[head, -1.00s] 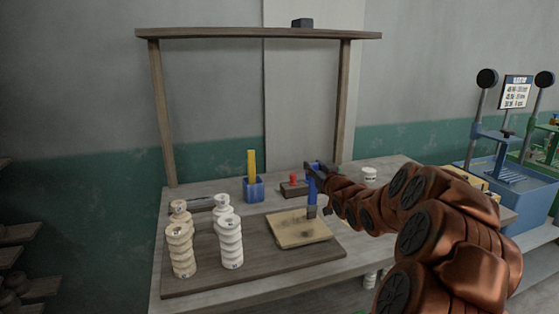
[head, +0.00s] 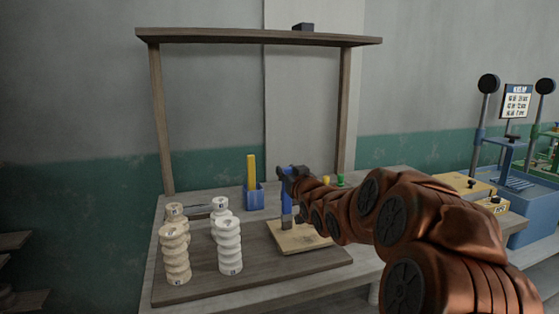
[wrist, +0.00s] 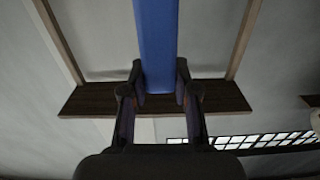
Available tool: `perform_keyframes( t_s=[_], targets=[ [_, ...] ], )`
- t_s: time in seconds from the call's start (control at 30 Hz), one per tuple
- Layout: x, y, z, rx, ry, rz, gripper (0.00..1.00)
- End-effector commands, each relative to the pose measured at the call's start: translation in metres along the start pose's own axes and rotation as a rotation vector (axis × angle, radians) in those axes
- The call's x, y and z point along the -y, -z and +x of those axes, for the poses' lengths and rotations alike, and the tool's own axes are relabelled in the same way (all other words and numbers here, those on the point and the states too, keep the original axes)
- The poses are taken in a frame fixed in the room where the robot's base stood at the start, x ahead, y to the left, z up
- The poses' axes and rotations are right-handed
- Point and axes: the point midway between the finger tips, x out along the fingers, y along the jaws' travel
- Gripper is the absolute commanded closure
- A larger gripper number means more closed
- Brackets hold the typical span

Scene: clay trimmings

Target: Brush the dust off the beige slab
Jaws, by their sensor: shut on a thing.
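The beige slab (head: 302,240) lies on a dark board (head: 215,280) on the table, partly hidden behind my arm and the brush. Dark dust shows only faintly on its visible part. My gripper (head: 289,176) is shut on a brush with a blue handle (head: 287,203), held upright, bristles down, over the slab's left part. I cannot tell whether the bristles touch the slab. In the wrist view, the blue handle (wrist: 156,45) sits between the fingers of my gripper (wrist: 160,92).
A blue holder (head: 254,199) with a yellow stick (head: 251,169) stands behind the board. Stacks of beige discs (head: 175,255) and white discs (head: 229,247) stand on the left. A wooden frame with a top shelf (head: 230,37) rises behind. A yellow box (head: 463,186) is at the right.

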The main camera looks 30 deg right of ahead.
Motion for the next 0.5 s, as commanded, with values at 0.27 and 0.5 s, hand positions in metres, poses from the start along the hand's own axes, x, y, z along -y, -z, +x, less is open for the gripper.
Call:
perform_keyframes(
  t_s=[0.27, 0.5],
  targets=[
    [0.020, -0.003, -0.006, -0.003, -0.006, -0.002, 1.00],
    [0.031, 0.007, -0.009, 0.000, -0.012, 0.000, 1.00]
  ],
)
